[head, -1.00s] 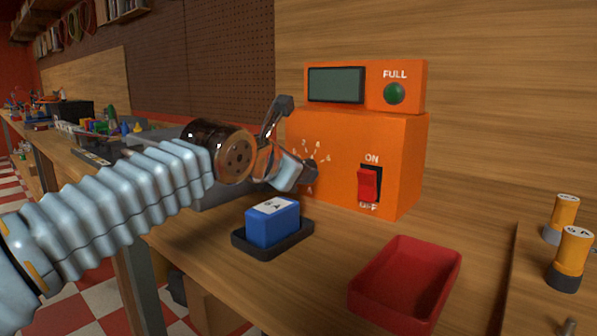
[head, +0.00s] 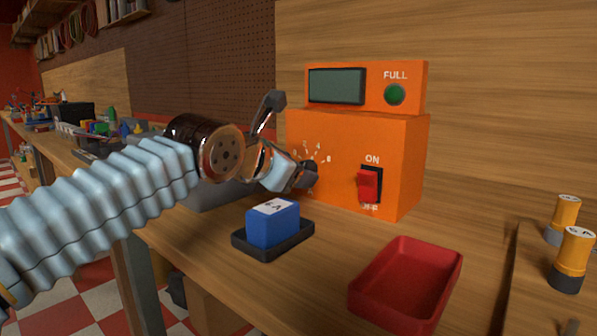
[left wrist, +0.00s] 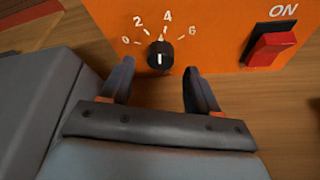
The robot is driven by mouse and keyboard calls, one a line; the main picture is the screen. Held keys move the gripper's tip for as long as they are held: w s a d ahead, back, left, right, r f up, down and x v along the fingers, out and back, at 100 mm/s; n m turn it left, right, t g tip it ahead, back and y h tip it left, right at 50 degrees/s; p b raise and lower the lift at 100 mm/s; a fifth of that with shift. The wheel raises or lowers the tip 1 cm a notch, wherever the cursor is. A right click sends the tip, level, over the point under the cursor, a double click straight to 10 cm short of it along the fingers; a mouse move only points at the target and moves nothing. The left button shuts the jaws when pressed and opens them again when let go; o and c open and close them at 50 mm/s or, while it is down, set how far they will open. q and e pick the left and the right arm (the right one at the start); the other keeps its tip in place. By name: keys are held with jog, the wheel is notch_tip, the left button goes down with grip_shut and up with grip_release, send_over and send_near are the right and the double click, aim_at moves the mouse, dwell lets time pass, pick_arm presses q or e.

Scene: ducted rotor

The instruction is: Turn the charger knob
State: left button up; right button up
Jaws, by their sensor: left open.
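The orange charger (head: 345,150) stands on the bench against the wooden wall. Its black knob (left wrist: 160,55) shows in the left wrist view below a dial marked 0, 2, 4, 6, with a white mark on its face. In the head view the knob (head: 311,172) sits at the charger's lower left front, partly behind my gripper. My left gripper (head: 285,140) is open in front of the knob. In the left wrist view its two fingers (left wrist: 160,82) are spread, with the knob just beyond and between their tips, not visibly touched. My right gripper is out of view.
The charger has a red switch (head: 368,186) and a green FULL light (head: 395,94). A blue battery block (head: 272,227) sits in a black tray (head: 270,252). An empty red tray (head: 405,285) lies in front. Orange cylinders (head: 572,255) stand at right.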

pick_arm(q)
jog(key=v, duration=1.1)
jog(key=shift+s+b, duration=0.25)
jog(key=shift+b, duration=0.1)
jog(key=shift+a, duration=0.15)
